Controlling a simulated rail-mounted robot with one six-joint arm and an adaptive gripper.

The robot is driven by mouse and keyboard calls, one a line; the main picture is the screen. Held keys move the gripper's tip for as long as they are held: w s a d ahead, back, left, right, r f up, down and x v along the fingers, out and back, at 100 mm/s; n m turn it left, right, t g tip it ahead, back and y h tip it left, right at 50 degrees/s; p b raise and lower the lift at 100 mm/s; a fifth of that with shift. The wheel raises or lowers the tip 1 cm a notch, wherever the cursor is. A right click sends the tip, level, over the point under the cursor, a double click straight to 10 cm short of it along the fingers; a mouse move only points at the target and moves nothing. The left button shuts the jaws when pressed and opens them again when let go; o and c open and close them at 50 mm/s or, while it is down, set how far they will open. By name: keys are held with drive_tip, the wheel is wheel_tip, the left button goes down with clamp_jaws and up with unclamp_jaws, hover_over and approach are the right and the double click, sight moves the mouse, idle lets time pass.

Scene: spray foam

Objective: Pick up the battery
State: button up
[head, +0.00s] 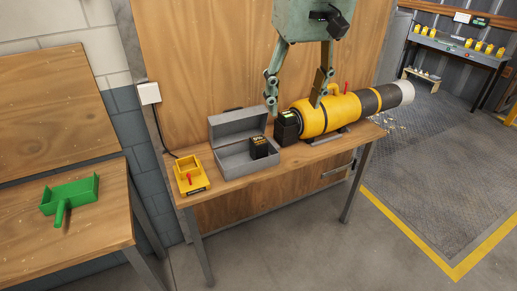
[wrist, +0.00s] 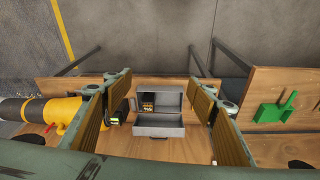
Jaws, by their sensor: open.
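A black battery (head: 259,147) with yellowish markings sits in the open grey box (head: 237,160) on the workbench; the battery also shows in the wrist view (wrist: 148,101). A second dark battery-like block (head: 287,130) stands at the left end of the yellow and black cylindrical machine (head: 340,112); it shows in the wrist view too (wrist: 119,113). My gripper (head: 294,105) is open and empty, pointing down over the bench near the block and the machine. In the wrist view its two fingers (wrist: 160,66) are spread wide on either side of the box.
A yellow tray-like unit (head: 190,177) with a red part sits on the bench left of the box. The box's raised lid stands at its back. A green scoop-like object (head: 69,196) lies on the separate left table. Open floor (head: 330,260) lies in front.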

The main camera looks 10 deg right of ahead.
drive_tip(key=w+f+p, duration=0.1)
drive_tip(key=w+f, duration=0.1)
drive_tip(key=w, duration=0.8)
drive_tip(key=n+g+p, duration=0.2)
drive_tip(key=p, duration=0.2)
hover_over(259, 139)
wheel_tip(259, 139, down, 24)
drive_tip(key=r, duration=0.1)
drive_tip(key=shift+s+a+f, duration=0.15)
drive_tip(key=shift+a+f, duration=0.05)
drive_tip(key=shift+f, duration=0.05)
drive_tip(key=shift+f, duration=0.1)
drive_tip(key=shift+f, duration=4.2)
drive_tip(key=shift+f, duration=0.1)
drive_tip(key=shift+d+f, duration=0.15)
drive_tip(key=shift+f, duration=2.3)
